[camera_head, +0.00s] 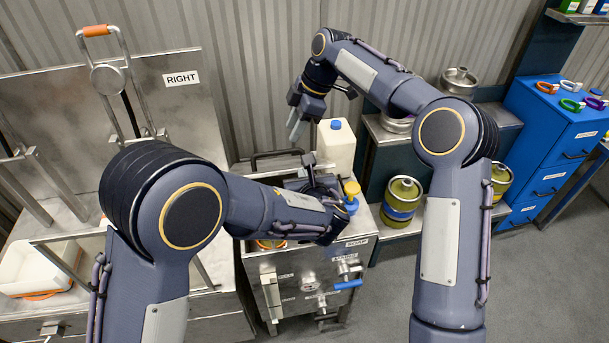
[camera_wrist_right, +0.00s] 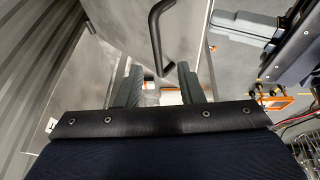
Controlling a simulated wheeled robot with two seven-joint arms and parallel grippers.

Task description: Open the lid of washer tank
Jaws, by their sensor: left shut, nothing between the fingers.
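The washer tank (camera_head: 345,247) is a steel box with valves and labels on its front, in the middle of the head view. A black bar handle (camera_head: 275,155) shows at its back edge. In the right wrist view the handle (camera_wrist_right: 155,35) stands on a steel plate, the lid (camera_wrist_right: 122,30). My right gripper (camera_head: 297,130) is above the back of the tank; its fingers (camera_wrist_right: 157,82) are apart, with the handle's end near the gap. My left gripper (camera_head: 311,168) is shut and empty, low over the tank. My left forearm hides much of the tank top, so the lid's angle is unclear.
A white jug (camera_head: 336,147) with a blue cap stands close behind my left gripper. Kegs (camera_head: 403,195) stand on shelves further right. A steel washing stand fills the left. The floor at lower right is clear.

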